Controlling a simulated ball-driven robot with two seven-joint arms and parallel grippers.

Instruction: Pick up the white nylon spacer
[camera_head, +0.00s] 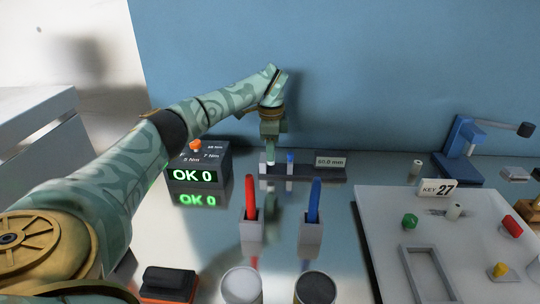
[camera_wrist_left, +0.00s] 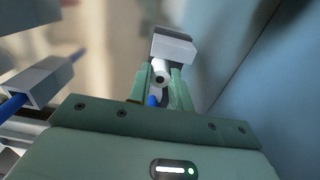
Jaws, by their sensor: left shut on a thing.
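My left gripper (camera_head: 270,155) reaches down at the small gauge near the back wall. In the left wrist view its two green fingers (camera_wrist_left: 160,90) are shut on a white cylinder with a dark hole in its end, which looks like the white nylon spacer (camera_wrist_left: 161,68). In the head view the fingers mostly hide the held piece. My right gripper is not in view.
The gauge (camera_head: 325,175) carries a 50.0 mm sign (camera_head: 331,162). A dark box reading OK 0 (camera_head: 197,178) stands left of it. Red (camera_head: 250,195) and blue (camera_head: 314,198) handled tools stand upright in front. The grey tray (camera_head: 385,225) and a blue press (camera_head: 458,142) are at right.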

